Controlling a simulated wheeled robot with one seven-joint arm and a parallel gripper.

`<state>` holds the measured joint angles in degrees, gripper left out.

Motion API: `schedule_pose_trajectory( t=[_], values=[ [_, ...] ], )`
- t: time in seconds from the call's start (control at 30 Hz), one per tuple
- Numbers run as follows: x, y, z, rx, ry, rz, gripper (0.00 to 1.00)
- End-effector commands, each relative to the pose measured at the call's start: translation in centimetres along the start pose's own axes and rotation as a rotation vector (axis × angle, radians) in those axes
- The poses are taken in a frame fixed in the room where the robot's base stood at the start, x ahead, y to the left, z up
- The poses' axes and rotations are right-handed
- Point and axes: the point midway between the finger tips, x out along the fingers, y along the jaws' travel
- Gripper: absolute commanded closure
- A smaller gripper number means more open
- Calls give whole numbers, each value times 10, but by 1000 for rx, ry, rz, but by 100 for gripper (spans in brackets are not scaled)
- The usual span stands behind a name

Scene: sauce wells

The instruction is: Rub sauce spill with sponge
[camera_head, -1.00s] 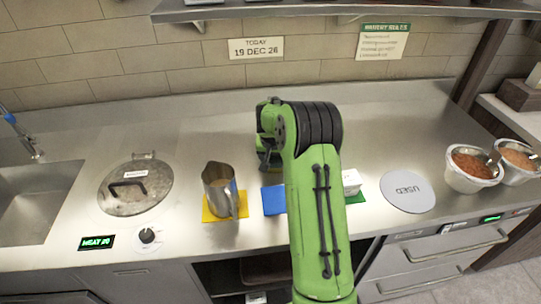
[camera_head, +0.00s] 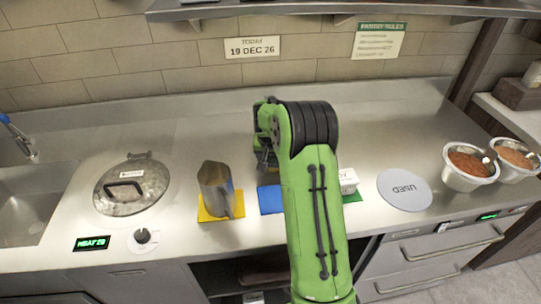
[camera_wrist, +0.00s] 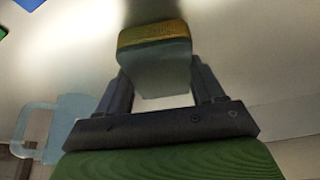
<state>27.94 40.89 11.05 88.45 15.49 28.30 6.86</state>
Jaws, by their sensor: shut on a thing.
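My gripper (camera_wrist: 160,78) is shut on a sponge (camera_wrist: 155,48), which has a yellow-brown layer and a pale grey side in the wrist view. The sponge sits between the two dark fingers, over the steel surface. In the head view my gripper (camera_head: 264,160) is mostly hidden by my green arm, above the counter behind the blue mat (camera_head: 269,200). I see no sauce spill in either view; my arm hides part of the counter.
A metal pitcher (camera_head: 216,187) stands on a yellow mat (camera_head: 208,216) left of my arm. A white box (camera_head: 348,180) and a round grey "USED" plate (camera_head: 404,191) lie to the right. Two sauce pots (camera_head: 468,166) stand far right. The back of the counter (camera_head: 390,118) is clear.

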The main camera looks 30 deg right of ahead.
Motion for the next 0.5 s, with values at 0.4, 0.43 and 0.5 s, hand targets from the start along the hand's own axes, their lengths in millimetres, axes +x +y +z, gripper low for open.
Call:
schedule_pose_trajectory(
  t=[0.4,0.43,0.5],
  values=[
    [-40,-1,-14,-3,0,0,57],
    [-43,-2,-14,-3,0,0,57],
    [-49,-2,-16,-4,0,0,57]
  ],
)
